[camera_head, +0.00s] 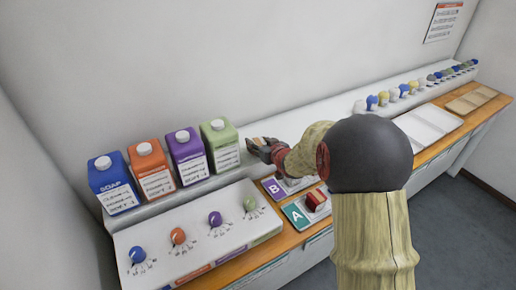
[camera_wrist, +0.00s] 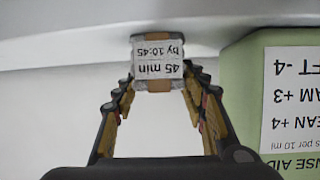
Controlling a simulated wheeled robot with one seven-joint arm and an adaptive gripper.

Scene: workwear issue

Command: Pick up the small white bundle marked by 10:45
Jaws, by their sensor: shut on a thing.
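The small bundle (camera_wrist: 158,62) is whitish-grey with a tan band and a white label, upside down in the wrist view, reading "45 min" and "by 10:45". My gripper (camera_wrist: 158,88) has its two fingers closed in on the bundle's sides and holds it at the fingertips. In the head view my gripper (camera_head: 261,151) is just right of the green carton, over the white ledge, with a small part of the bundle (camera_head: 258,142) showing at its tip. Whether the bundle touches the ledge cannot be told.
Blue (camera_head: 115,190), orange (camera_head: 152,175), purple (camera_head: 187,160) and green (camera_head: 220,146) cartons stand at left, behind a panel with coloured dials (camera_head: 215,219). Plates B (camera_head: 272,188) and A (camera_head: 298,216), with a red block (camera_head: 316,200), are below my gripper. Small coloured bundles (camera_head: 383,98) line the ledge at right.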

